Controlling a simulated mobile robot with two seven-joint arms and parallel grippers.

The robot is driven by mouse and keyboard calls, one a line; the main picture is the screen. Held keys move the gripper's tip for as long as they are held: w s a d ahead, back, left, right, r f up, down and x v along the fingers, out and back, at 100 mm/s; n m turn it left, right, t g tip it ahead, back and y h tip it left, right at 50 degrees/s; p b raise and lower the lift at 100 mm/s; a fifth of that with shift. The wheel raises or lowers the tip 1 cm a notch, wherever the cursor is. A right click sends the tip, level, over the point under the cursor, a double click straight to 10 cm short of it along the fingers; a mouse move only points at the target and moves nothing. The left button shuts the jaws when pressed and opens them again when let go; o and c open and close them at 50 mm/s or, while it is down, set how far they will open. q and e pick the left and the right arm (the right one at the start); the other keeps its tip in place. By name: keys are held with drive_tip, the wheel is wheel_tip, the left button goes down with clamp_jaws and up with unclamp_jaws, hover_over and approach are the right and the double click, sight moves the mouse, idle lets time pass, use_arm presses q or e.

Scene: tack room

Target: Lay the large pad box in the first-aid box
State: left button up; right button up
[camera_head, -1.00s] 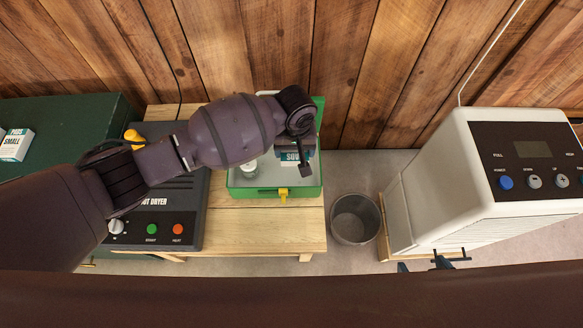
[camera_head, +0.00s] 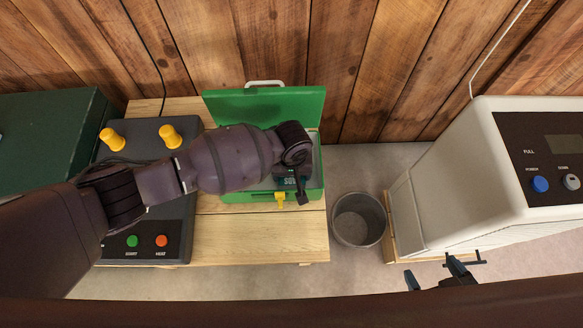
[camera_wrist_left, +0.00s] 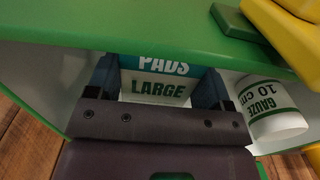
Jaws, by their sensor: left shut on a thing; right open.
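The large pad box (camera_wrist_left: 155,88), white and teal with "PADS LARGE" on it, is between the fingers of my left gripper (camera_wrist_left: 160,95). In the head view my left gripper (camera_head: 291,180) is over the front right part of the open green first-aid box (camera_head: 232,197). Only a small teal part of the pad box (camera_head: 290,182) shows there. It is within the first-aid box's outline; I cannot tell if it touches the floor. A white gauze roll (camera_wrist_left: 275,108) is to the right in the wrist view. My right gripper (camera_head: 433,272) is open and empty at the lower right.
The first-aid box's green lid (camera_head: 265,105) stands open at the back. A dark boot dryer (camera_head: 150,215) with yellow knobs is left on the wooden bench (camera_head: 235,235). A grey bin (camera_head: 358,220) and a white appliance (camera_head: 440,180) stand to the right.

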use_arm(q)
drive_tip(key=shift+f, duration=0.15)
drive_tip(key=o, duration=0.9)
